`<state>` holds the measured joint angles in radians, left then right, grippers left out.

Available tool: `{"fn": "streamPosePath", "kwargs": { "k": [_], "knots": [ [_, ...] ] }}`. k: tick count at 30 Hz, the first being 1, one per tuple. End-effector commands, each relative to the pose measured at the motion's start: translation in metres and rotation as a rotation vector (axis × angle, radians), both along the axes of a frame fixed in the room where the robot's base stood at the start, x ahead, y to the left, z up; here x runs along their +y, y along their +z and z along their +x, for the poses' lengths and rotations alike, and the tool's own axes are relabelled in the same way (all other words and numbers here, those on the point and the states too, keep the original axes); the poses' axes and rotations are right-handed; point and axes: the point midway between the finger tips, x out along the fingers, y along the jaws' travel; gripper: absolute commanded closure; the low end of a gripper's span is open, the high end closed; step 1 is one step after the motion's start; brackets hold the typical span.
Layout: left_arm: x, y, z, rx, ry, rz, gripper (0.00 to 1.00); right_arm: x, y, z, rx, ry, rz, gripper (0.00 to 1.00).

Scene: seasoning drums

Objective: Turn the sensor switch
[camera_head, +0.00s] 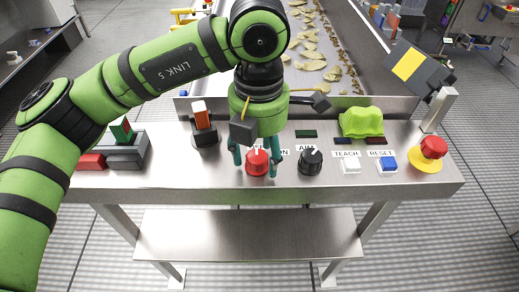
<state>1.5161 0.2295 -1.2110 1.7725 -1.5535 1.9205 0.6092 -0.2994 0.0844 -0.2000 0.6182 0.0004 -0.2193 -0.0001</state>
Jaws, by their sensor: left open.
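A red rotary knob (257,162) and a black rotary knob (311,160) stand side by side on the steel control panel (420,186). The label by the red knob is partly hidden, ending in "ON"; the label by the black knob is partly covered by it. I cannot tell from the labels which one is the sensor switch. My left gripper (256,162) points down over the red knob, its teal fingers apart, one on each side of it. I cannot tell whether they touch it. My right gripper is not in view.
Right of the knobs are a white TEACH button (350,166), a blue RESET button (388,164) and a red emergency stop (432,148) on a yellow base. A green lump (361,121) lies behind them. A switch box (125,153) sits left. A conveyor with chips (311,55) runs behind.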

Motion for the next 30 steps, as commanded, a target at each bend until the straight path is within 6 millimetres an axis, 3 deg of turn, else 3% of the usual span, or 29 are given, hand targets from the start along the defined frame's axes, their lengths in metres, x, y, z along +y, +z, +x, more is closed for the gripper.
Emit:
{"fn": "streamPosePath", "kwargs": {
  "k": [18, 30],
  "knots": [
    [-0.002, 0.108, 0.001, -0.005, 0.001, 0.0, 0.41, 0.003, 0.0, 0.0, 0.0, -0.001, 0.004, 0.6],
    [-0.002, 0.119, 0.0, -0.001, -0.002, -0.002, 0.41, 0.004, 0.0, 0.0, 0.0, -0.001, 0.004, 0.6]
  ]
}}
